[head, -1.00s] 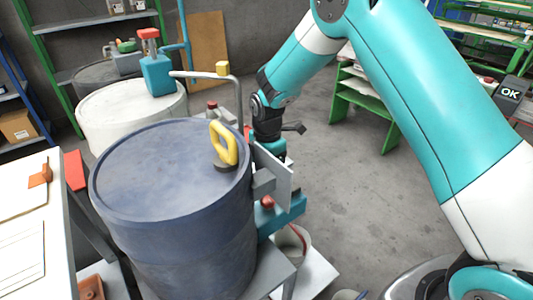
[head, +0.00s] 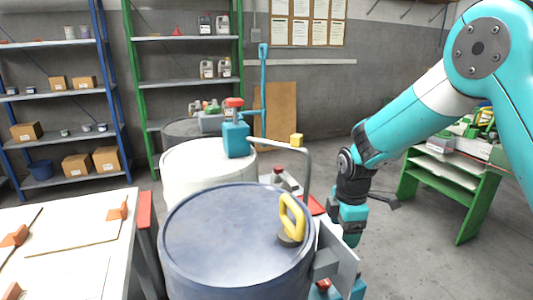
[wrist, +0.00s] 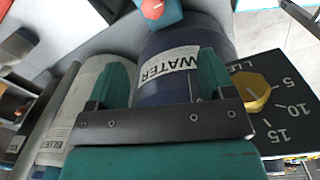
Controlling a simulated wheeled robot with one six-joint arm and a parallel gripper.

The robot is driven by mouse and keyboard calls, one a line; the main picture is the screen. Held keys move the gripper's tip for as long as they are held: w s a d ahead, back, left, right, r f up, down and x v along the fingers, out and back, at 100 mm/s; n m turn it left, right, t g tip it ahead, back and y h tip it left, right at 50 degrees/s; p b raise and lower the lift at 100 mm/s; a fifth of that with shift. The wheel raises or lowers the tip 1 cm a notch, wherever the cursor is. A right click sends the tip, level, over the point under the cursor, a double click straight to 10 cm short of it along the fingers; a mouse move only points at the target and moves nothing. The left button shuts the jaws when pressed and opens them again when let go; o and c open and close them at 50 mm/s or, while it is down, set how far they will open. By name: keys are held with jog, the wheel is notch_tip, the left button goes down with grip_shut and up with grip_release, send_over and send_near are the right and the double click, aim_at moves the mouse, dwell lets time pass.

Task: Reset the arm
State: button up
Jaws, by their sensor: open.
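My gripper (head: 350,218) is teal with a black wrist and points down, just right of the blue drum (head: 225,225) in the head view. A grey upright plate (head: 340,258) hides its lower part. In the wrist view my gripper (wrist: 163,80) shows two teal fingers spread apart with nothing held between them. Beyond the fingers is the blue drum with a WATER label (wrist: 171,66). A dark dial panel with a yellow knob (wrist: 253,90) is right of the right finger. My arm reaches in from the upper right of the head view.
A white table (head: 70,240) is at left, a green bench (head: 450,190) at right. Open floor lies between drum and bench.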

jog(key=s+d+r+m+t, duration=0.1)
jog(key=s+d+r+m, duration=0.3)
jog(key=s+m, duration=0.5)
jog(key=s+d+r+m+t, duration=0.1)
jog(key=s+d+r+m, duration=0.3)
jog(key=s+m, duration=0.45)
jog(key=s+a+r+n+g+y+p, duration=0.1)
jog(key=s+a+r+n+y+p, duration=0.1)
jog(key=a+r, duration=0.5)
jog(key=s+a+r+n+g+y+p, duration=0.1)
jog(key=s+a+r+n+y+p, duration=0.1)
jog(key=s+a+r+n+p, duration=0.2)
jog(key=s+a+r+p, duration=0.3)
jog(key=s+r, duration=0.2)
jog(key=shift+a+r, duration=0.2)
jog(key=shift+a, duration=0.1)
